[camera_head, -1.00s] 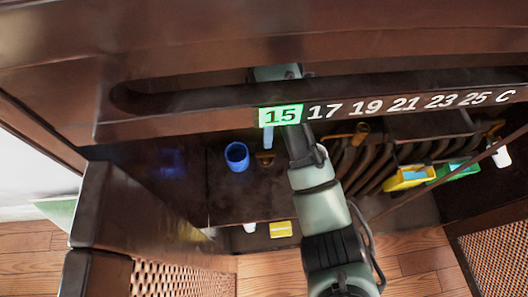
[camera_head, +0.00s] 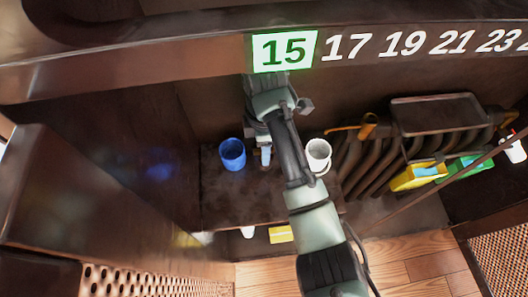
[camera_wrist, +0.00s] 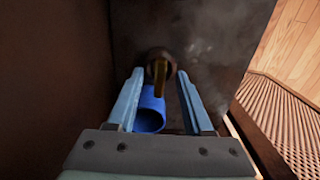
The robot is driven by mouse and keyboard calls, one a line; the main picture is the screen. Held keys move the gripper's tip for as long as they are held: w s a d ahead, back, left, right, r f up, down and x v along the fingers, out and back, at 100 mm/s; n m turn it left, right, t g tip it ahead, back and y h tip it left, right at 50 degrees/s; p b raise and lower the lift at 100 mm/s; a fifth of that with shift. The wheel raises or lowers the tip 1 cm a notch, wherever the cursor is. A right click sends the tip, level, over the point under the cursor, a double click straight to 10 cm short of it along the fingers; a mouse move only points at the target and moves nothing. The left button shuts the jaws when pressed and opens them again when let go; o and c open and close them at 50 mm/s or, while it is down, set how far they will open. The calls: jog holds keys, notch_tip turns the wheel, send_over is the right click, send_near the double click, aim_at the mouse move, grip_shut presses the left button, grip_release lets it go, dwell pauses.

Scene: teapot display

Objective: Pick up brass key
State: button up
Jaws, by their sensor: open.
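The brass-coloured piece that looks like the key (camera_wrist: 160,68) shows in the wrist view, upright with a round dark part behind its stem. It lies between and just beyond the tips of my gripper (camera_wrist: 160,78), whose light-blue fingers are apart and empty. A blue cup (camera_wrist: 150,118) shows just below it, between the fingers. In the head view my gripper (camera_head: 265,156) is over the dark shelf, between the blue cup (camera_head: 232,154) and a white cup (camera_head: 319,155). The key is hidden there behind my gripper.
A dark shelf (camera_head: 225,205) lies under the cups. A beam with a lit 15 (camera_head: 284,50) crosses above. At right are curved dark pipes, a tray (camera_head: 437,114) and yellow (camera_head: 415,178) and green boxes. A dark cabinet wall (camera_head: 90,190) stands at left.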

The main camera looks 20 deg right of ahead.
jog(key=shift+c, duration=0.2)
jog(key=shift+r, duration=0.1)
grip_shut()
jog(key=shift+r, duration=0.1)
